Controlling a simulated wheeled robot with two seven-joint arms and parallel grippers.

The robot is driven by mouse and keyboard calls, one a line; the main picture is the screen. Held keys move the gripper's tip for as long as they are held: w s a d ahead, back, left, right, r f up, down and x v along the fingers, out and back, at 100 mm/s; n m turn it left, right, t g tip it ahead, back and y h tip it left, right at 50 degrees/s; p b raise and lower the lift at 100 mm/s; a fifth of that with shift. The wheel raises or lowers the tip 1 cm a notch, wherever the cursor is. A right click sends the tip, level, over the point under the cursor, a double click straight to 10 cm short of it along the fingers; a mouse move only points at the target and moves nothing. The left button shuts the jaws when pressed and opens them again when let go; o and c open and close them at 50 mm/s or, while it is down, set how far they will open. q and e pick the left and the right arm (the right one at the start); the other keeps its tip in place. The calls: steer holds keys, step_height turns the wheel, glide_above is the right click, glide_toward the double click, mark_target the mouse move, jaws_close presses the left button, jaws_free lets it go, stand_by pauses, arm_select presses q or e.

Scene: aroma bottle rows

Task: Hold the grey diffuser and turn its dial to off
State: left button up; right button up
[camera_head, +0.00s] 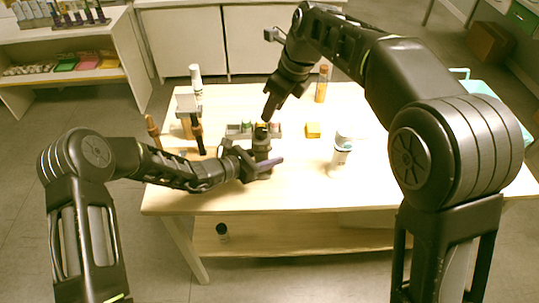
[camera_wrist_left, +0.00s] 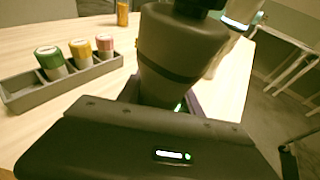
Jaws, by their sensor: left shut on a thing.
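The grey diffuser (camera_head: 261,148) stands upright near the front middle of the table. In the left wrist view its dark tapered body (camera_wrist_left: 178,50) fills the upper middle, with a darker band around it and a black top part cut by the frame edge. My left gripper (camera_head: 262,164) is shut on the diffuser's lower body, its purple-edged fingers around it. My right gripper (camera_head: 267,113) points down just above the diffuser's top; its finger gap is too small and dark to read. The dial's setting cannot be made out.
A grey tray (camera_wrist_left: 28,95) with small green-, yellow- and red-capped bottles stands behind the diffuser. A yellow block (camera_head: 313,130) and a white bottle (camera_head: 340,158) stand to the right, an orange bottle (camera_head: 321,85) farther back. Tall bottles stand at left. The front right tabletop is clear.

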arm_select(q)
jaws_close()
arm_select(e)
steer(key=o, duration=0.4)
steer(key=shift+f, duration=0.3)
steer(key=n+g+y, duration=0.1)
steer(key=n+y, duration=0.3)
steer(key=y, duration=0.1)
glide_above(267, 135)
steer(key=s+d, duration=0.2)
step_height(267, 135, down, 6)
steer(key=r, duration=0.1)
steer(key=shift+w+f+y, duration=0.45)
steer(key=shift+f+y, duration=0.05)
steer(key=shift+y, duration=0.4)
step_height(267, 135, down, 4)
steer(key=t+y, duration=0.2)
steer(key=y, duration=0.1)
steer(key=t+y, duration=0.2)
steer(key=y, duration=0.1)
steer(key=shift+d+r+m, duration=0.15)
steer(key=shift+r+m, duration=0.05)
steer(key=shift+m, duration=0.1)
steer(key=shift+d+f+m+t+y, duration=0.15)
steer(key=shift+f+m+t+y, duration=0.15)
steer(key=shift+f+m+t, duration=0.35)
steer(key=shift+r, duration=0.2)
steer(key=shift+n, duration=0.25)
